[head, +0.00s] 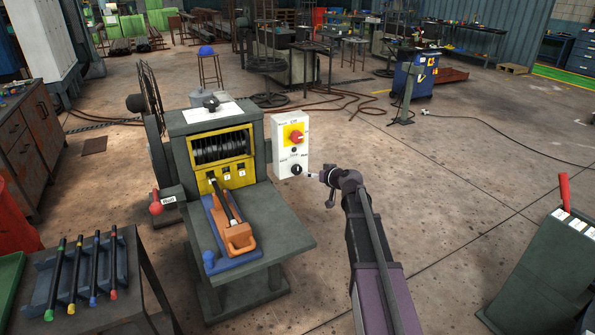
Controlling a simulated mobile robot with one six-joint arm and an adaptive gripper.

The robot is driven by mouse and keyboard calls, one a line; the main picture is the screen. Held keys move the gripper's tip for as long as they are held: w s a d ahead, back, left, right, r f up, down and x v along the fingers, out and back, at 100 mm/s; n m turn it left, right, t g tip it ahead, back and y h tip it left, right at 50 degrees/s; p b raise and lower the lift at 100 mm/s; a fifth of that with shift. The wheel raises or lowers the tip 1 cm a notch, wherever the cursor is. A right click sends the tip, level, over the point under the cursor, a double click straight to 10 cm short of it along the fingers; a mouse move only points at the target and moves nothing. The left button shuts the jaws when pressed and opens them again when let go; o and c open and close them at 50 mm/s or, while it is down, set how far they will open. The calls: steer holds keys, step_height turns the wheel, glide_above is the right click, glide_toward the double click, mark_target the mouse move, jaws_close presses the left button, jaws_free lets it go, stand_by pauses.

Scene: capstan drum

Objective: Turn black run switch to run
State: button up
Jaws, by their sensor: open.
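The black run switch (296,169) is a small round knob low on a white control box (283,145) on the right side of the capstan machine. Small labels sit beside the knob, too small to read surely. Above it is a red knob on a yellow plate (294,135). My gripper (313,176) reaches in from the right, its tip just right of the black switch. The fingers are tiny in this view and look open. Whether they touch the knob cannot be told.
The green-grey machine (215,120) has a drum behind a yellow frame, and an orange tool (238,238) lies on a blue tray on its table. A red-handled lever (156,206) stands at left. A green cabinet (545,270) is at right. The floor between is clear.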

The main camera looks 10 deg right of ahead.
mark_target(298, 169)
steer(key=b+x, duration=0.5)
steer(key=x, duration=0.8)
steer(key=shift+w+a+f, duration=0.1)
steer(key=shift+w+f, duration=0.05)
steer(key=shift+w, duration=0.05)
steer(key=c, duration=1.1)
